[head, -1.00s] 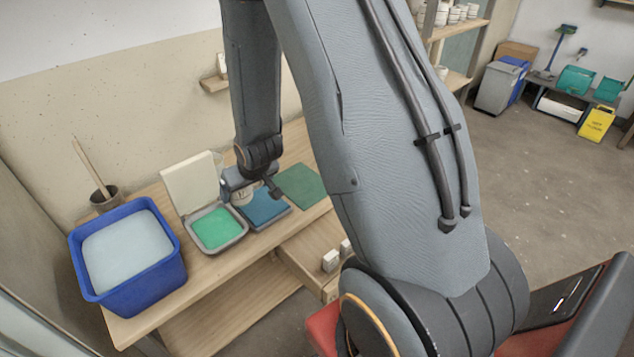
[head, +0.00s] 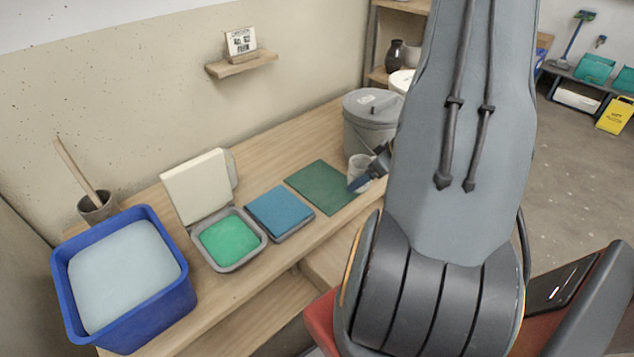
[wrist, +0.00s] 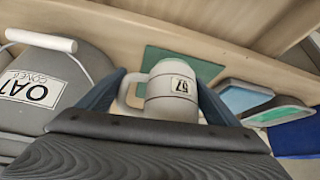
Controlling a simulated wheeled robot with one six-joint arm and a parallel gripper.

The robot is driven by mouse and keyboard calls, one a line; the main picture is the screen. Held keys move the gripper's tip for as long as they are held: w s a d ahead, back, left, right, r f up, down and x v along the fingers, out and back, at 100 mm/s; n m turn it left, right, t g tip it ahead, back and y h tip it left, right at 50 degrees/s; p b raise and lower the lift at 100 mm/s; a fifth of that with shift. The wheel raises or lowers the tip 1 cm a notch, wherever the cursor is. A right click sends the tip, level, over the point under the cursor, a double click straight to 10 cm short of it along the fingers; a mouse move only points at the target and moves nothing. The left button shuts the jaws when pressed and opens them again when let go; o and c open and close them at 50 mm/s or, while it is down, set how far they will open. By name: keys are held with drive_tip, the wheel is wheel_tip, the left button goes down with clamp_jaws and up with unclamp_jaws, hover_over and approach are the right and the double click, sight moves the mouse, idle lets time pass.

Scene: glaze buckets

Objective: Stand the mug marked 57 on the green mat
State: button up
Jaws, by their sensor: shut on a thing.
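The mug marked 57 (wrist: 172,92) is white, with its label and handle showing in the wrist view. My gripper (wrist: 160,98) is shut on the mug, with one blue finger on each side of it. In the head view the mug (head: 358,165) is at the right end of the green mat (head: 318,184), and my gripper (head: 368,176) is partly hidden by my arm. The mat lies flat and bare on the wooden bench; it also shows behind the mug in the wrist view (wrist: 206,69). I cannot tell whether the mug touches anything below.
A lidded grey bucket (head: 372,122) stands behind the mug. Left of the mat are a blue pad in a tray (head: 280,210), an open box with a green pad (head: 230,238) and a blue tub (head: 125,265). A small wall shelf (head: 242,66) is above the bench.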

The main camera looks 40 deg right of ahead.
drive_tip(key=shift+s+d+f, duration=0.45)
drive_tip(key=shift+s+d, duration=0.25)
drive_tip(key=p, duration=0.2)
approach(318, 169)
drive_tip(key=shift+w+a+f, duration=0.2)
drive_tip(key=shift+w+a, duration=0.05)
drive_tip(key=shift+w, duration=0.35)
drive_tip(key=shift+w+a+f, duration=0.2)
drive_tip(key=shift+w+a, duration=0.05)
drive_tip(key=shift+w, duration=0.4)
drive_tip(key=shift+w+f, duration=0.1)
drive_tip(key=shift+f, duration=1.65)
drive_tip(key=shift+f, duration=0.15)
drive_tip(key=o, duration=1)
